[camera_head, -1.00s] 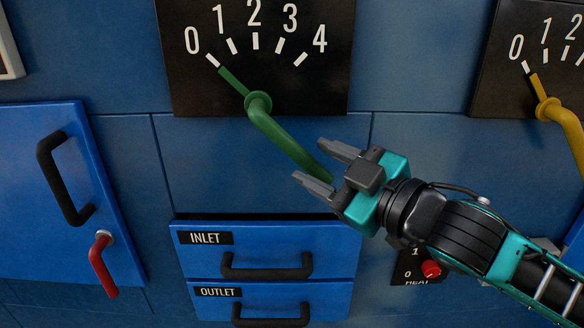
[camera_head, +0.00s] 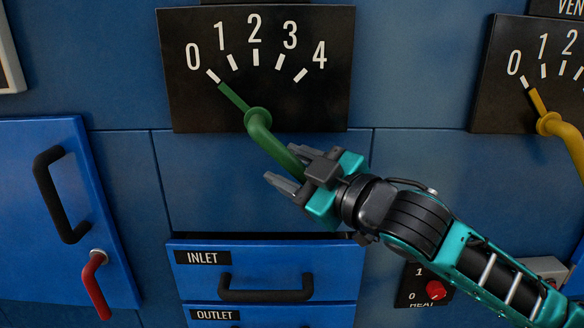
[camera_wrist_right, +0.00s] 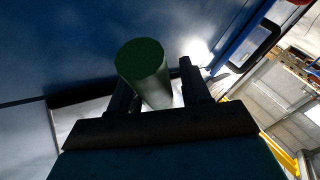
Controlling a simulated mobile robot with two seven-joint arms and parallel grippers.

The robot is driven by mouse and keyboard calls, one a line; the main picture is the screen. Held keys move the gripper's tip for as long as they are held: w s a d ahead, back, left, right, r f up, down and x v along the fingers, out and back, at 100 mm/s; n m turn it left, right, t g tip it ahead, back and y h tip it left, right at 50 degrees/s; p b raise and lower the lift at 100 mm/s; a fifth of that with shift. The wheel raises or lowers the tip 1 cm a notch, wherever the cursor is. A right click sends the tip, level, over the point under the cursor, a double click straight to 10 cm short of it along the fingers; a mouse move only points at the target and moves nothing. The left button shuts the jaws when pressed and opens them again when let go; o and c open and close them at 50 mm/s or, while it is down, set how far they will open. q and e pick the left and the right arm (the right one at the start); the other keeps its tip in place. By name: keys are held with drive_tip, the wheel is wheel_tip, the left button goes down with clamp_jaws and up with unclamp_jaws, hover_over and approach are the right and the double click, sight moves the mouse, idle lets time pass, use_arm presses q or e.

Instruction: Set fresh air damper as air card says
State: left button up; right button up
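The green damper lever (camera_head: 270,138) is mounted on a black dial plate (camera_head: 185,105) marked 0 to 4, and its pointer (camera_head: 232,95) lines up with the 0 mark. Its handle slants down to the right. My right gripper (camera_head: 285,165) is at the handle's lower end, with its fingers apart on either side of it. In the right wrist view the green handle end (camera_wrist_right: 142,62) stands between the two fingers, with a gap to the right finger. My left gripper is not in view. No air card is visible.
A yellow lever (camera_head: 552,122) on a second dial is at right, its pointer near 0. Below are the INLET drawer (camera_head: 190,282) and OUTLET drawer (camera_head: 190,308). A red switch (camera_head: 435,290) is at lower right. A blue door (camera_head: 100,190) with a red handle is at left.

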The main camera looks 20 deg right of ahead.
clamp_jaws()
idle(0.5)
